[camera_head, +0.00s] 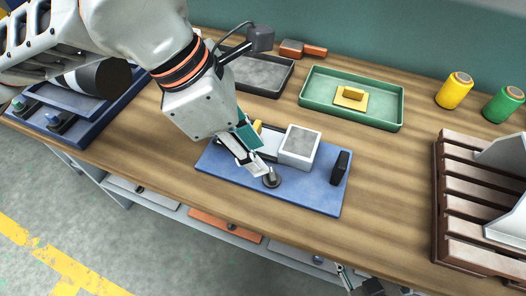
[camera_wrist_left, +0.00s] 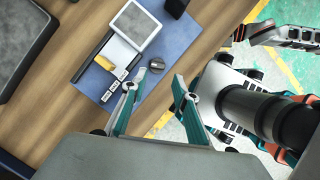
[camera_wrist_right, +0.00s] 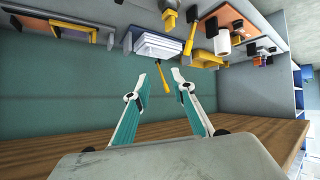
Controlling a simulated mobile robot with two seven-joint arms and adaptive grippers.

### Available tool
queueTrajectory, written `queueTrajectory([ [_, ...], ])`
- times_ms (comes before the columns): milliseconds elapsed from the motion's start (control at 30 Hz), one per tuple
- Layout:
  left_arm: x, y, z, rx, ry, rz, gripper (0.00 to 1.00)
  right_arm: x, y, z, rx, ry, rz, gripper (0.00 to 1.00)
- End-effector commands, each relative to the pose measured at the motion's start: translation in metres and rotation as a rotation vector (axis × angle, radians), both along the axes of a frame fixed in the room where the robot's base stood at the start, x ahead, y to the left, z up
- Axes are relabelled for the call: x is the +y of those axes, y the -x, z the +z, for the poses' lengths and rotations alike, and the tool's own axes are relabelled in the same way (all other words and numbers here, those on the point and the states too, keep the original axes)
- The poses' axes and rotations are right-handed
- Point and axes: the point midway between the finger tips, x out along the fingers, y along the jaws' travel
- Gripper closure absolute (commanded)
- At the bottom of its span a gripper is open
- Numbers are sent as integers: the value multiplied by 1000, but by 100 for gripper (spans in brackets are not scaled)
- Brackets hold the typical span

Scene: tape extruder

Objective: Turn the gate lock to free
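A blue base plate (camera_head: 215,161) lies on the wooden bench and carries a white block with a grey top (camera_head: 300,147). A dark round knob (camera_head: 271,179), which looks like the gate lock, sits near the plate's front edge; it also shows in the left wrist view (camera_wrist_left: 157,64). My left gripper (camera_head: 260,170) points down at the knob. In the left wrist view my left gripper (camera_wrist_left: 160,78) is open, with the knob just beyond and between its fingertips; I cannot tell if they touch. My right gripper (camera_wrist_right: 158,75) is open and empty, facing the wall.
A black upright piece (camera_head: 341,167) stands at the plate's right end. A yellow part (camera_wrist_left: 104,63) sits beside the white block. Behind are a green tray (camera_head: 385,119) with a yellow piece and a dark tray (camera_head: 262,75). A brown slatted rack (camera_head: 462,215) stands right.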

Motion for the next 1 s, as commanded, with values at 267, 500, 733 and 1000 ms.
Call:
queueTrajectory([
  [267, -8, -4, -28, -7, -11, 7, 71, 0, 9, -10, 22, -1, 4, 76],
  [500, -21, -7, -61, -5, -9, 7, 71, 3, 12, -13, 28, -9, 8, 76],
  [733, -27, -9, -72, -10, -8, 8, 71, 8, 2, -3, 1, -25, 11, 76],
  [1000, -27, -9, -72, -12, -8, 9, 76, 10, -2, 0, -10, -27, 11, 76],
])
